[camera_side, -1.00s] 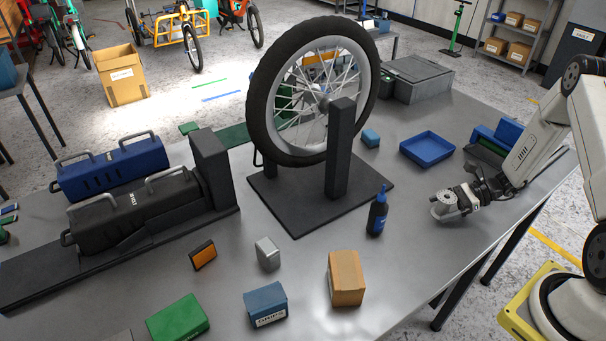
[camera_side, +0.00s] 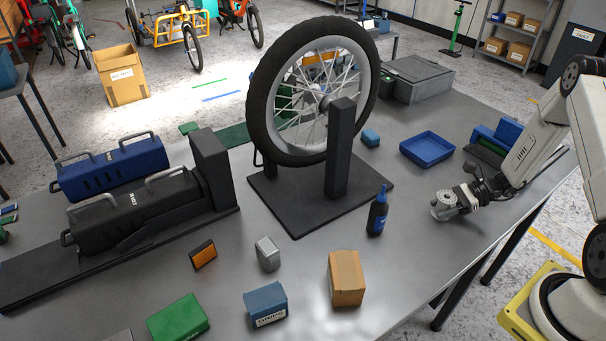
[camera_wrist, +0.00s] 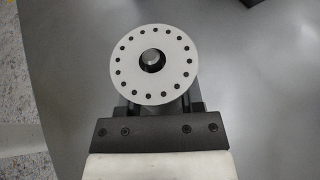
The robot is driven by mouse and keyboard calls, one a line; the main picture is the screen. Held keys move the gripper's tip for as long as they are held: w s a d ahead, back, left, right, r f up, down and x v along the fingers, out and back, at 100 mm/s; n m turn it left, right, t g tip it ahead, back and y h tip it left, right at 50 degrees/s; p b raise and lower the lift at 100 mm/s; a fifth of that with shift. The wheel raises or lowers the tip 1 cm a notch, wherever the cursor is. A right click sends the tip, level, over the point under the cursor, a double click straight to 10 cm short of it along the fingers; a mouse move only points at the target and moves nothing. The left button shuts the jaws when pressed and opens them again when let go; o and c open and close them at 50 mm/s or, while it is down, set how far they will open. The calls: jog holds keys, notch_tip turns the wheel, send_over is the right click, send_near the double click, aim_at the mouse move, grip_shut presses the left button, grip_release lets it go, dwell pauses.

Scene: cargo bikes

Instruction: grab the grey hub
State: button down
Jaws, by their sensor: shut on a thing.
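The grey hub (camera_side: 443,207) is at the end of my arm in the side view, over the right part of the grey table. In the wrist view the hub (camera_wrist: 125,68) shows its round pale flange face-on, with a ring of small dark holes and a dark centre with a light axle end. My gripper (camera_side: 458,200) is shut on the hub. In the wrist view the flange hides the fingertips, and only the dark gripper body shows below it. I cannot tell from the side view whether the hub touches the table.
A bike wheel (camera_side: 255,105) stands upright in a dark stand (camera_side: 342,150). Left of the hub is a blue bottle (camera_side: 377,215). Boxes sit at the front. The table around the hub is clear.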

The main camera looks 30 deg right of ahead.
aim_at(447, 196)
jog(key=shift+r, duration=0.15)
jog(key=shift+r, duration=4.9)
jog(key=shift+w, duration=0.1)
